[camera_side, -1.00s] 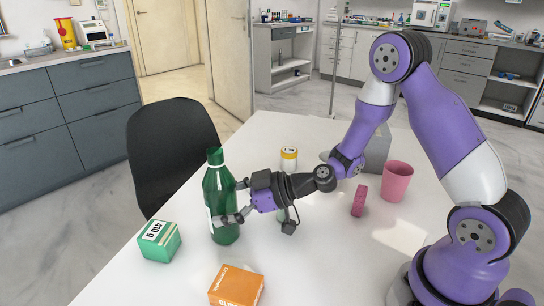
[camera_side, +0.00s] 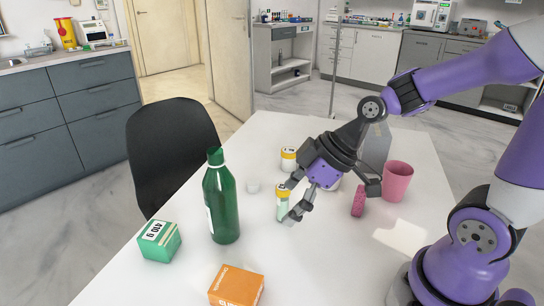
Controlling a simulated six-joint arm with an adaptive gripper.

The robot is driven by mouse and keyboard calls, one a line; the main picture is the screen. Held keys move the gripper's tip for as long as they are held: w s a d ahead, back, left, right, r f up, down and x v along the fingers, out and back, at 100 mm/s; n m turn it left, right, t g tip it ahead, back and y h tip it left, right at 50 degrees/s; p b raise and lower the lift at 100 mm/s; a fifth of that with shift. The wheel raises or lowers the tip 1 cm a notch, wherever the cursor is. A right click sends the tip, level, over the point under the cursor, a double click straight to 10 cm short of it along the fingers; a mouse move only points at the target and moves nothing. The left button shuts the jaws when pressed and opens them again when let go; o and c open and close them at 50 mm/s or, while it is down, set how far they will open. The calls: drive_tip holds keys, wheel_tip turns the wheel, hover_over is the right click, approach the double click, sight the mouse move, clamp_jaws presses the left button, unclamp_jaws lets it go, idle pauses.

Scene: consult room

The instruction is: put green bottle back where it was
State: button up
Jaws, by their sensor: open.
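The green bottle (camera_side: 222,200) stands upright on the white table, left of the middle, with its cap on and part of a white label at its left side. My gripper (camera_side: 291,201) is open and apart from the bottle, to its right. Its fingers point down and left, in front of a small yellow-capped jar (camera_side: 282,205) that they partly hide. I cannot tell whether the fingers touch that jar.
A green box (camera_side: 159,242) is left of the bottle and an orange box (camera_side: 236,286) is in front.

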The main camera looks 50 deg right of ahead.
drive_tip(key=s+d+r+m+h, duration=0.4)
drive_tip(key=s+r+m, duration=0.1)
drive_tip(key=r+m, duration=0.1)
drive_tip(key=shift+s+d+r+m, duration=0.3)
drive_tip(key=shift+s+d+m, duration=0.1)
drive_tip(key=shift+m, duration=0.2)
